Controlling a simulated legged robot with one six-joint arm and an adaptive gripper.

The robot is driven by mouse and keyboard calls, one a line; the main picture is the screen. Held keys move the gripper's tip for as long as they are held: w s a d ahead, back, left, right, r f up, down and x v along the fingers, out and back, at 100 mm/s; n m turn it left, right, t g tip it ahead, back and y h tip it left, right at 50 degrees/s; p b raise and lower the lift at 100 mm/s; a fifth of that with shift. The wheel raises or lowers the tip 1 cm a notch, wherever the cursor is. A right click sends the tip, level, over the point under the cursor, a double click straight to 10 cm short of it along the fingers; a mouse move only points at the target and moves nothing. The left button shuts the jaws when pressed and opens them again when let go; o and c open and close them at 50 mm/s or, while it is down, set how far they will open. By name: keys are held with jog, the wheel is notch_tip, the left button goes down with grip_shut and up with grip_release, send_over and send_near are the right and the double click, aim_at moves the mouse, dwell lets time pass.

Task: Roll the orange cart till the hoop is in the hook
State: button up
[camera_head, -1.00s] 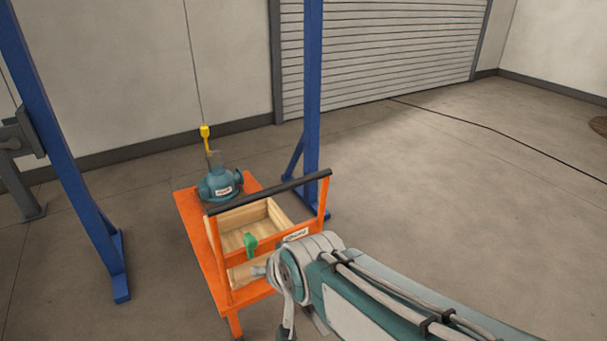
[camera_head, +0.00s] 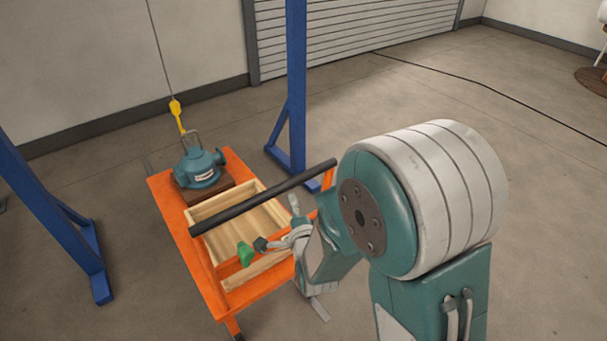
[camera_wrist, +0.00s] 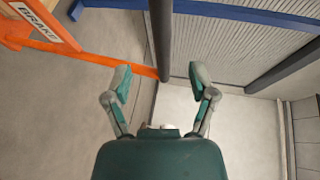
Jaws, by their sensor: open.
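The orange cart (camera_head: 180,230) stands between the blue posts. It carries a teal pump (camera_head: 198,168) with a grey metal hoop (camera_head: 192,138) on top. A yellow hook (camera_head: 176,115) hangs on a cable beside the hoop; I cannot tell whether they are engaged. The cart's black handle bar (camera_head: 250,202) crosses its near side. My gripper (camera_head: 279,223) is open near the bar's right part. In the wrist view the bar (camera_wrist: 159,35) runs toward the space between my open fingers (camera_wrist: 161,78), with visible gaps on both sides.
A green lever (camera_head: 245,254) sits at the cart's near end; a BRAKE label (camera_wrist: 35,20) shows in the wrist view. Blue posts (camera_head: 295,90) flank the cart. The floor to the right is open, with a black cable (camera_head: 480,85).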

aim_at(288, 190)
jog(key=x, duration=1)
jog(key=shift+w, duration=0.3)
jog(key=shift+f, duration=0.1)
grip_shut()
